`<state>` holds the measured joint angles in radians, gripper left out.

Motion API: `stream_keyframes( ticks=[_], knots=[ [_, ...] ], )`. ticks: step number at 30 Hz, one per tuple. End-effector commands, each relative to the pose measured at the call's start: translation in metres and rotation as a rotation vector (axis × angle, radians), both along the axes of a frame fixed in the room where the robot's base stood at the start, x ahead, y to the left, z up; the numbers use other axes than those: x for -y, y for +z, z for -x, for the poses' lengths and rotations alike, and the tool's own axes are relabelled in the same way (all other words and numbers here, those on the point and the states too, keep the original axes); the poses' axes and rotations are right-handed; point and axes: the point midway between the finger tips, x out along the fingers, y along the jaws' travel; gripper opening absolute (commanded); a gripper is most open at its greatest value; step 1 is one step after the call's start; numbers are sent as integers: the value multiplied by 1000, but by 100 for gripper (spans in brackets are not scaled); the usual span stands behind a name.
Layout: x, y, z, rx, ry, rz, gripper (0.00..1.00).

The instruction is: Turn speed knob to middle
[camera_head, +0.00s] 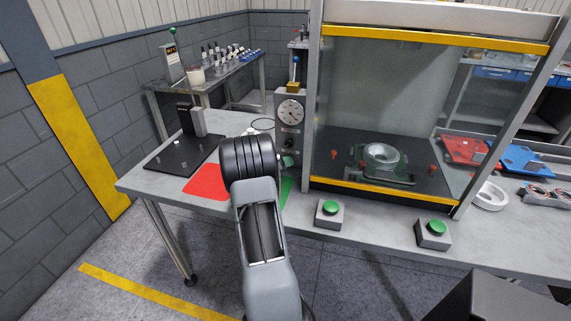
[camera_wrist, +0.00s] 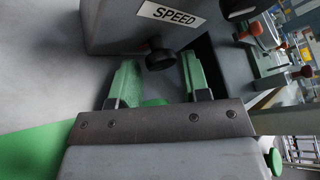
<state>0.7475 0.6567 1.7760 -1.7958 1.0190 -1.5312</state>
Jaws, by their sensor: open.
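The speed knob (camera_wrist: 160,60) is a small black knob on the grey control box (camera_wrist: 115,25), beside a white SPEED label (camera_wrist: 168,14) in the wrist view. My gripper (camera_wrist: 158,66) is open, its green fingers on either side of the knob's line. The knob sits at or just past the fingertips; I cannot tell whether they touch it. In the head view my gripper (camera_head: 288,161) is at the lower front of the control box (camera_head: 279,118), which carries a round dial (camera_head: 291,112) and a black knob (camera_head: 290,143).
A glass-fronted press cabinet (camera_head: 375,110) stands right of the box. Two green push buttons (camera_head: 330,208) (camera_head: 437,227) sit on the bench front. A red mat (camera_head: 205,183) and a black plate (camera_head: 180,158) lie to the left.

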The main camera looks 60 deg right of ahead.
Motion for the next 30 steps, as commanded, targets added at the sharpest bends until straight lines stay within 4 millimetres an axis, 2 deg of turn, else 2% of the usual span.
stream_keyframes(
  ticks=[13, 23, 24, 30],
  knots=[
    [7, -2, 2, 1, 0, 0, 43],
    [7, -2, 1, 1, 0, 0, 11],
    [11, -2, 2, 1, -1, -1, 9],
    [7, -2, 2, 22, 0, -7, 9]
  ],
)
